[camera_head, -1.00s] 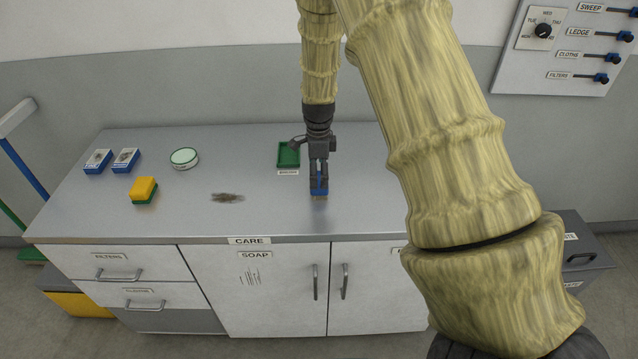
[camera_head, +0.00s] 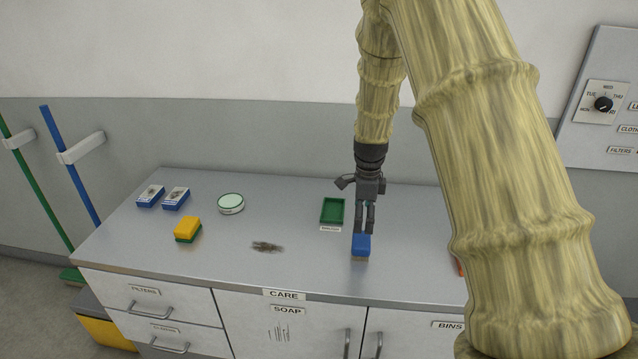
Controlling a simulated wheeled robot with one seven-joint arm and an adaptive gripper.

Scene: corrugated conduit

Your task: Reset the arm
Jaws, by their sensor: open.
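My arm comes down from the top of the view, and my gripper (camera_head: 364,231) points down over the right half of the grey counter (camera_head: 310,268). Its jaws are open. A blue block with a tan underside, like a brush (camera_head: 360,245), stands on the counter just below and in front of the fingertips. The fingers appear just above it; whether they touch it I cannot tell. My large upper arm link covers the right part of the counter.
A green tray (camera_head: 333,211) lies left of my gripper. A dial panel (camera_head: 603,103) hangs on the right wall.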

